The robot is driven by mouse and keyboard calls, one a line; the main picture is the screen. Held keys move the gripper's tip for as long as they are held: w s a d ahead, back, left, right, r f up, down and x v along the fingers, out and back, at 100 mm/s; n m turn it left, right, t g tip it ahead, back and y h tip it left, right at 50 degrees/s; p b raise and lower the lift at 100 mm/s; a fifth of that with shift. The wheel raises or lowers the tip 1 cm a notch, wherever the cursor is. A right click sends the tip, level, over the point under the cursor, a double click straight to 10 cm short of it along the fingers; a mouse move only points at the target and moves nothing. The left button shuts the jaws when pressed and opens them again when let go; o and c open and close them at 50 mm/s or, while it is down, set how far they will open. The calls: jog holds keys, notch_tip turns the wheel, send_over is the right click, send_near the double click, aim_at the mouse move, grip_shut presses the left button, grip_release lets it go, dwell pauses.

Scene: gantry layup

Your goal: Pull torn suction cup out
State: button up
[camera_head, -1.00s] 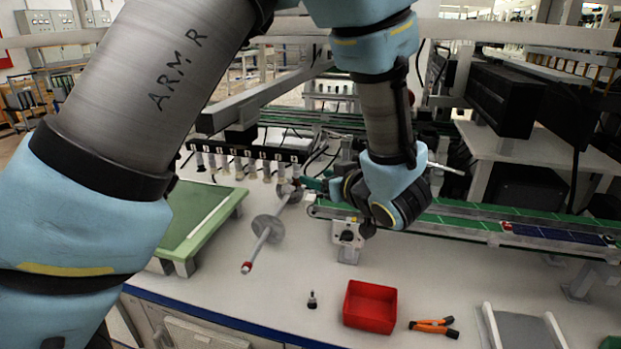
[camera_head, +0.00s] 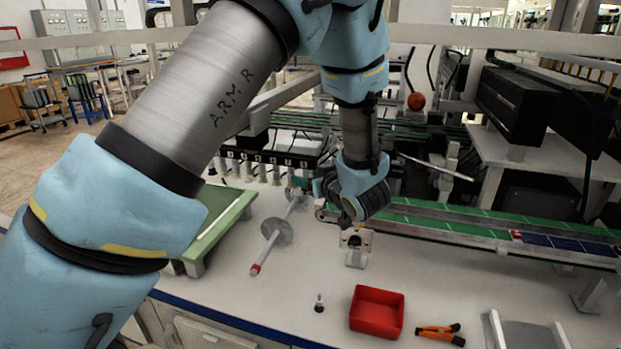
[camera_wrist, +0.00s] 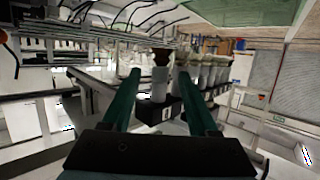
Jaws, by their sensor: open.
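My gripper (camera_wrist: 160,75) is open in the wrist view, with one green finger on each side of a suction cup unit. This unit has a pale cylindrical body (camera_wrist: 159,88) and a brownish cup (camera_wrist: 161,57) at its end. I cannot tell whether the cup is torn or whether the fingers touch it. More units with paler cups (camera_wrist: 205,72) stand beside it to the right. In the head view the row of cups hangs from a dark numbered bar (camera_head: 265,158). My wrist is at the right end of that row and largely hides my fingers.
On the white bench are a small dark fitting with a pale top (camera_head: 319,303), a red bin (camera_head: 377,311) and orange pliers (camera_head: 440,334). A green-belted conveyor (camera_head: 450,217) runs right.

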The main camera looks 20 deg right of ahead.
grip_shut()
dwell(0.3)
dwell(0.5)
dwell(0.3)
